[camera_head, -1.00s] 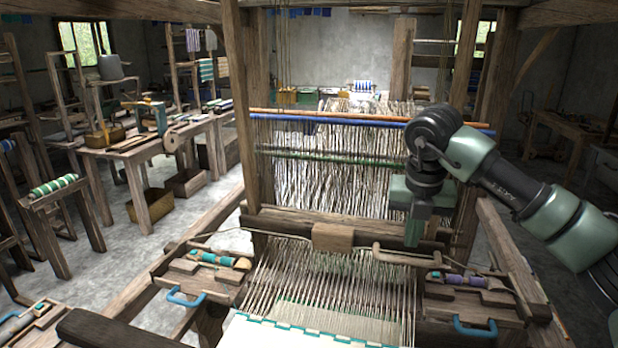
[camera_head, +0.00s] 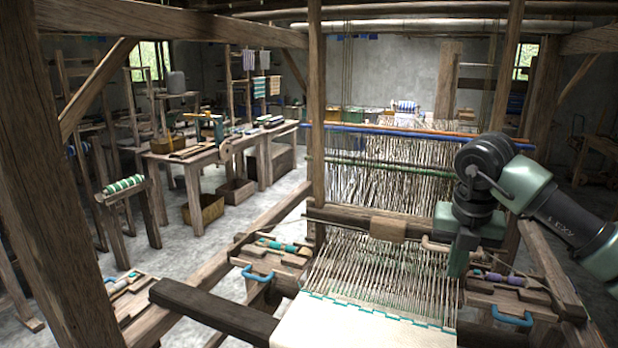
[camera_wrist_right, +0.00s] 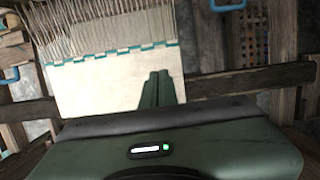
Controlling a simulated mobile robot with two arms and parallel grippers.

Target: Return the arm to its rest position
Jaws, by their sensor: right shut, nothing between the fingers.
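My right arm comes in from the right in the head view. Its green gripper (camera_head: 458,262) points down over the right part of the loom's warp threads (camera_head: 378,262), near the right shuttle box (camera_head: 505,292). The jaws are shut and empty. In the right wrist view the shut fingers (camera_wrist_right: 157,90) show in front of the white cloth (camera_wrist_right: 105,88) with its teal edge. The cloth also lies at the front of the loom in the head view (camera_head: 340,325). My left gripper is not in view.
The beater beam (camera_head: 345,217) crosses behind the gripper. Blue handles (camera_head: 258,274) sit at both sides of the loom. A thick post (camera_head: 60,190) stands at the left. A workbench (camera_head: 195,152) with tools is further back. Bare floor shows between bench and loom.

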